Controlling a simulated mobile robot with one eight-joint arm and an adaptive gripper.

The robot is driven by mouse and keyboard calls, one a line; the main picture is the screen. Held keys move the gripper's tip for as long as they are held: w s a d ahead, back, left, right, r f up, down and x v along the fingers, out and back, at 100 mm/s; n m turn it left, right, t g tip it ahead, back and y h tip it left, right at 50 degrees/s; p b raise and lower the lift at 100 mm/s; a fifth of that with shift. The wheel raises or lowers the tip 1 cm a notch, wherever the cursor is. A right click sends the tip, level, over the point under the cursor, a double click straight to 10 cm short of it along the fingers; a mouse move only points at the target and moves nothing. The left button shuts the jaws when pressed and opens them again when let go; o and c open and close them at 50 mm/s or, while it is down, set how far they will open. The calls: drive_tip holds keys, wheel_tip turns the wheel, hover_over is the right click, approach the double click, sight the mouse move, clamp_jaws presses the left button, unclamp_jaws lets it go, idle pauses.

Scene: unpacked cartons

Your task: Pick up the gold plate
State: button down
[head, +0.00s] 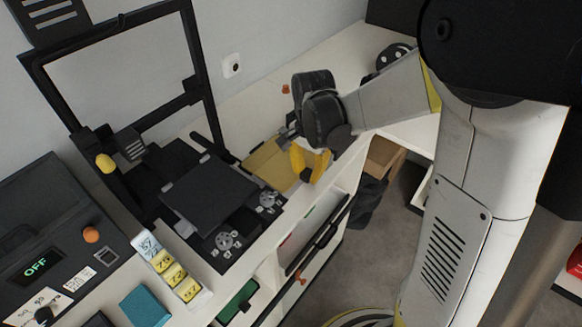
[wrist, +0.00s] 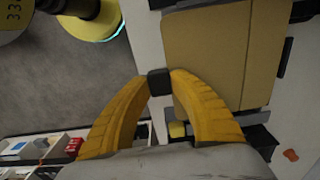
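The gold plate (head: 268,164) is a flat tan-gold panel lying on the white surface beside the black printer-like machine. In the wrist view the plate (wrist: 208,50) fills the upper right of centre. My gripper (head: 305,174) is at the plate's right edge in the head view. In the wrist view its yellow fingers curve together and their dark tips (wrist: 159,81) meet beside the plate's left edge. The gripper looks shut, with nothing visible between the tips. My fingers hide part of the plate, and I cannot tell whether the tips touch it.
The black machine (head: 208,195) with its tall frame stands left of the plate. Yellow number blocks (head: 173,272) and a teal box (head: 146,306) are nearer. An orange piece (head: 285,89) lies behind my gripper. Open shelves and grey floor (head: 375,250) lie below the surface's edge.

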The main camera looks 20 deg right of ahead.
idle(0.4)
wheel_tip(320, 180, up, 5)
drive_tip(key=shift+f+p, duration=0.15)
drive_tip(key=shift+p, duration=1)
drive_tip(key=s+d+r+p, duration=0.3)
drive_tip(key=s+d+r, duration=0.3)
drive_tip(key=d, duration=0.3)
drive_tip(key=shift+s+r, duration=0.15)
drive_tip(key=shift+s, duration=0.6)
